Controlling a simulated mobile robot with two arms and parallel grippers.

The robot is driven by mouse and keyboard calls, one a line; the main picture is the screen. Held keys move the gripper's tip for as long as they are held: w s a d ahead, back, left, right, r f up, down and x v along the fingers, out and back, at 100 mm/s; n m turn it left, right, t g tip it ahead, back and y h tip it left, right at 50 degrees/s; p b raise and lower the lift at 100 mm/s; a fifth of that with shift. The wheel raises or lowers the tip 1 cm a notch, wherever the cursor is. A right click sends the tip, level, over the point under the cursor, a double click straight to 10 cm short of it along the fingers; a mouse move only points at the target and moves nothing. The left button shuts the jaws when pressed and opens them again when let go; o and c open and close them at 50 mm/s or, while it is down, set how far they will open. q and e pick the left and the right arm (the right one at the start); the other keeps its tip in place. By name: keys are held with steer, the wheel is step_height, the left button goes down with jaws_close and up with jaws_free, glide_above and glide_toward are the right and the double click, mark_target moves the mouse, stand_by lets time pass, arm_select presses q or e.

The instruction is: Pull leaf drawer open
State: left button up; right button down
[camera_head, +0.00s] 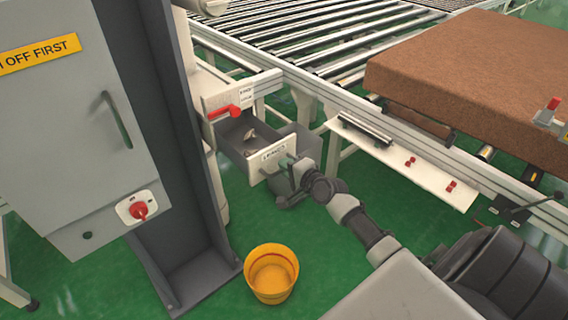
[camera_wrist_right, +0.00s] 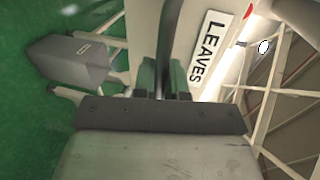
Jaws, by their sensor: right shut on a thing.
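The leaf drawer (camera_head: 258,172) is a grey box with a pale front panel and a label at the top. It stands pulled out from the conveyor frame, and a few small brownish-grey pieces lie inside. In the right wrist view its pale front (camera_wrist_right: 196,22) shows the label "LEAVES" (camera_wrist_right: 207,48). My right gripper (camera_head: 290,163) is at the drawer front, shut on the drawer handle (camera_wrist_right: 160,50), with its fingers (camera_wrist_right: 163,82) on either side of the bar. The fingers partly hide the handle. My left gripper is not in view.
A yellow bucket (camera_head: 271,285) stands on the green floor, below the drawer in the picture. A grey cabinet (camera_head: 60,120) and post are at left. A red handle (camera_head: 224,112) is above the drawer. The roller conveyor (camera_head: 310,35) carries a brown mattress (camera_head: 480,70).

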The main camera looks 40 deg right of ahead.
stand_by(0.3)
steer(key=c, duration=1.2)
jaws_free()
steer(key=shift+s, duration=0.1)
steer(key=v, duration=1)
steer(key=shift+s+b, duration=0.3)
steer(key=shift+b, duration=0.1)
steer(key=shift+d, duration=0.1)
